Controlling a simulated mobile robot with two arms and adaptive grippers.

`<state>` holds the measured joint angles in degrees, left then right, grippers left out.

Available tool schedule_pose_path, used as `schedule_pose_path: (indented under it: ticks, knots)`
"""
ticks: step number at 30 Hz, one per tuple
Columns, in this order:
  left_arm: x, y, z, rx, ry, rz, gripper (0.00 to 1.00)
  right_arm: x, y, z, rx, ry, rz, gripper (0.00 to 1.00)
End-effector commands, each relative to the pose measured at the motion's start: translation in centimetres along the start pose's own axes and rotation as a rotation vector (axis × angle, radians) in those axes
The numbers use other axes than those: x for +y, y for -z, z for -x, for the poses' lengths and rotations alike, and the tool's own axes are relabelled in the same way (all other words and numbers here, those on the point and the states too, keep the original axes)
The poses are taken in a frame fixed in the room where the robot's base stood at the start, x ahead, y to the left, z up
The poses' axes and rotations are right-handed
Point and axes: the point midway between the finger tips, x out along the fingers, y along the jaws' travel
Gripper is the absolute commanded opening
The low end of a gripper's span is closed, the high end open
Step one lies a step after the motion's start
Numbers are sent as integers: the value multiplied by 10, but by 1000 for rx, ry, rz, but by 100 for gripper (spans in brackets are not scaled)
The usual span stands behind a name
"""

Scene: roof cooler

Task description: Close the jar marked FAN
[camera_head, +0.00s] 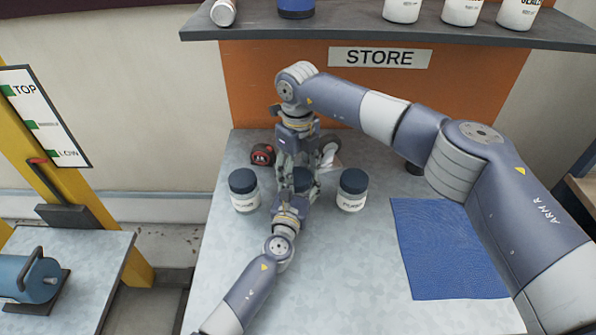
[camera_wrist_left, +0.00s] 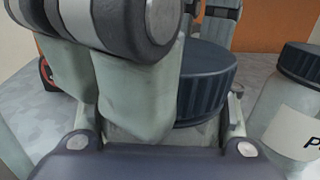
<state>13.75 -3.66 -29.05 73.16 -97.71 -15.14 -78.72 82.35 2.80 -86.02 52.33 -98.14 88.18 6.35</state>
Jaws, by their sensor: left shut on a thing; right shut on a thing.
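The middle jar stands between two similar jars on the grey table; its dark blue lid (camera_head: 302,180) shows between my grippers. Its label is hidden, so I cannot read FAN on it. My left gripper (camera_head: 294,196) comes from the front and is shut on the jar's body, below the lid. In the left wrist view the ribbed lid (camera_wrist_left: 207,80) sits over the left fingers (camera_wrist_left: 165,125). My right gripper (camera_head: 297,170) reaches down from behind and is shut at the lid; its fingers also show behind the lid (camera_wrist_left: 222,22). Whether the lid sits fully down is hidden.
A white jar (camera_head: 245,200) stands close on the left and another (camera_head: 351,200) on the right, both dark-lidded. A red and black tape measure (camera_head: 262,155) lies behind. A blue mat (camera_head: 448,250) lies at right. The STORE shelf (camera_head: 450,32) overhangs the back.

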Motion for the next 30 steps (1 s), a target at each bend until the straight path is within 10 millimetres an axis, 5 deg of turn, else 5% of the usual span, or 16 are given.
schedule_pose_path:
  ticks: [6,11,12,14,25,30]
  knots:
    - [0,0,0,0,1,-1,0,1,0,-1,0,-1,-355,26]
    - [-1,0,0,-1,1,-1,0,1,0,-1,0,-1,-352,26]
    - [-1,0,0,-1,1,-1,0,1,0,-1,-1,-1,-351,63]
    - [-1,0,0,-1,1,-1,0,1,0,-1,-1,-1,-351,77]
    - [0,0,0,0,1,-1,0,0,0,1,-1,0,-350,78]
    - [0,0,0,0,0,-1,0,-1,-1,17,-3,1,-350,78]
